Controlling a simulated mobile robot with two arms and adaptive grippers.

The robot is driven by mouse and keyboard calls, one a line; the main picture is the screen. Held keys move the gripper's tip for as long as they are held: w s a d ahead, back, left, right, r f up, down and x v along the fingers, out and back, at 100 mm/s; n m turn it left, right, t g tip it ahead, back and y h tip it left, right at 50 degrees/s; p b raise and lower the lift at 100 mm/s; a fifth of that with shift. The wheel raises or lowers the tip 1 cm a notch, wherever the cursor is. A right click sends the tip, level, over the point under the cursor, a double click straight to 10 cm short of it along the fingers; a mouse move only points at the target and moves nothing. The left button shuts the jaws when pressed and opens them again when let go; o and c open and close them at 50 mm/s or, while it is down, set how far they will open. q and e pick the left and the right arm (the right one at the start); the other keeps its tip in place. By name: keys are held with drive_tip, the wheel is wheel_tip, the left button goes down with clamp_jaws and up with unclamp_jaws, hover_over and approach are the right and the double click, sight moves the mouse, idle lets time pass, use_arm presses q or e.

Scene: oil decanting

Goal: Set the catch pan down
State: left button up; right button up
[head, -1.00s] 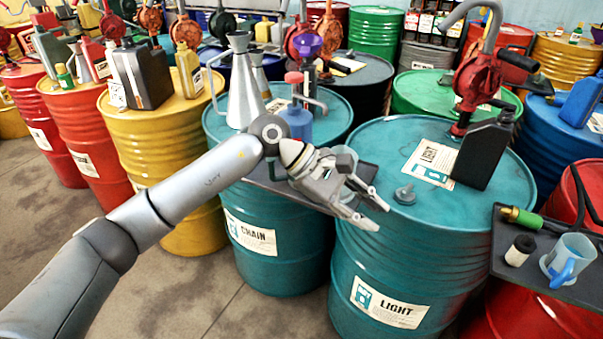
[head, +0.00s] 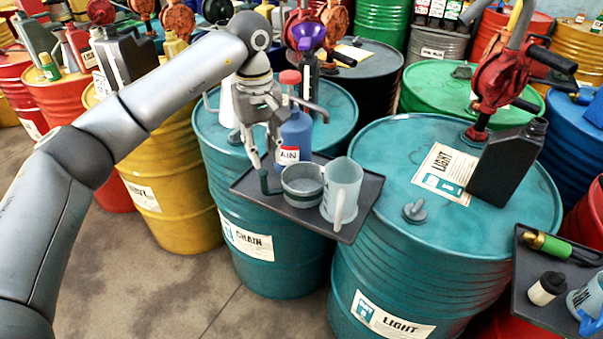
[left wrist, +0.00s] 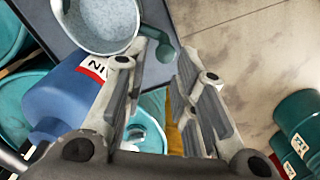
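The catch pan (head: 302,190), a small round grey-teal bowl, sits upright on a dark tray (head: 249,187) beside the blue-labelled chain drum. A short green handle sticks out on its left side. It also shows at the top of the left wrist view (left wrist: 100,22). My left gripper (head: 267,162) is pointing down just above the handle end. Its fingers are apart in the left wrist view (left wrist: 162,60), with the handle end seen near the fingertips. I see no contact with it. My right gripper is not in view.
A pale translucent jug (head: 342,190) stands on the tray close to the pan's right. A blue bottle (head: 297,132) stands behind the tray on the chain drum (head: 340,100). The light drum (head: 385,170) is at the right, with a black can (head: 510,165).

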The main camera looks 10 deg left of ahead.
sight(262, 171)
use_arm(q)
drive_tip(key=shift+w+a+f, duration=0.1)
drive_tip(key=shift+a+f, duration=0.05)
drive_tip(key=shift+f, duration=0.35)
drive_tip(key=shift+w+a+f, duration=0.1)
drive_tip(key=shift+f, duration=0.35)
drive_tip(key=f, duration=0.1)
drive_tip(key=s+f+p, duration=0.1)
drive_tip(key=shift+f, duration=0.4)
drive_tip(key=shift+w+f, duration=0.1)
drive_tip(key=shift+f, duration=0.2)
wheel_tip(262, 171, down, 5)
drive_tip(key=shift+r+p, duration=0.1)
drive_tip(key=shift+p, duration=0.75)
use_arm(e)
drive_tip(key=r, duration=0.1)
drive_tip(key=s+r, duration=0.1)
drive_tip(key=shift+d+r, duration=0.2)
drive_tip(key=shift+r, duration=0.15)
use_arm(q)
drive_tip(key=shift+c, duration=0.2)
clamp_jaws()
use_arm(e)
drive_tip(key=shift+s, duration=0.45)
